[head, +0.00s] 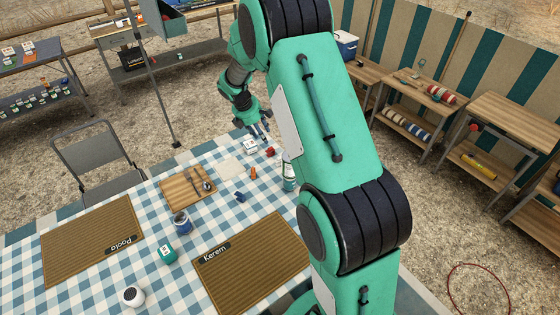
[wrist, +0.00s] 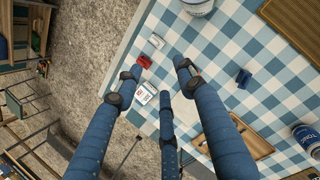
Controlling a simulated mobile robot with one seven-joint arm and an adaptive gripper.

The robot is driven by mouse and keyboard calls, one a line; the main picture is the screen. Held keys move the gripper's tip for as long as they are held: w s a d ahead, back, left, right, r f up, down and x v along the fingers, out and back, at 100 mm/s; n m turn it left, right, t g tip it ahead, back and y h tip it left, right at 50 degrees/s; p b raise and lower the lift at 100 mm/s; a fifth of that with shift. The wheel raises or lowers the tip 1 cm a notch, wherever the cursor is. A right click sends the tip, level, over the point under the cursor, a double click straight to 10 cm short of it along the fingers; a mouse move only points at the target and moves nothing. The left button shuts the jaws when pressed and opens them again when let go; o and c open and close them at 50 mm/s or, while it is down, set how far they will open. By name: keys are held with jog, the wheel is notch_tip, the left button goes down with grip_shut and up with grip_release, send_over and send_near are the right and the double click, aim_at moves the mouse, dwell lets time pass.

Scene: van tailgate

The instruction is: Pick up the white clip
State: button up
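A small white object (wrist: 156,41), which looks like the white clip, lies on the checked cloth in the wrist view, just beyond a red clip (wrist: 145,62). I cannot make it out clearly in the head view. My gripper (wrist: 157,82) has its three fingers spread with nothing between them. It is above the table's edge, and the white object lies ahead of the fingertips, apart from them. In the head view my gripper (head: 261,133) hangs over the far corner of the table. A white box with a red mark (wrist: 140,95) shows between the fingers, below them.
A blue clip (wrist: 243,78), a bottle (head: 289,172), an orange item (head: 253,172) and a wooden board (head: 174,191) are on the cloth nearby. A blue jar (head: 182,223) and two brown mats (head: 255,265) lie farther off. A folding chair (head: 92,158) stands beside the table.

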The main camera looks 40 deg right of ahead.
jog(key=w+d+f+n, duration=0.1)
jog(key=d+f+n, duration=0.1)
jog(key=f, duration=0.6)
jog(key=shift+w+d+g, duration=0.3)
jog(key=shift+w+d, duration=0.1)
jog(key=shift+d, duration=0.25)
jog(key=shift+f, duration=0.1)
jog(key=b, duration=0.1)
send_over(277, 159)
jog(key=a, duration=0.2)
notch_tip(277, 159, down, 8)
jog(key=shift+b+x, duration=1.05)
jog(key=shift+x, duration=1.45)
jog(key=shift+w+a, duration=0.15)
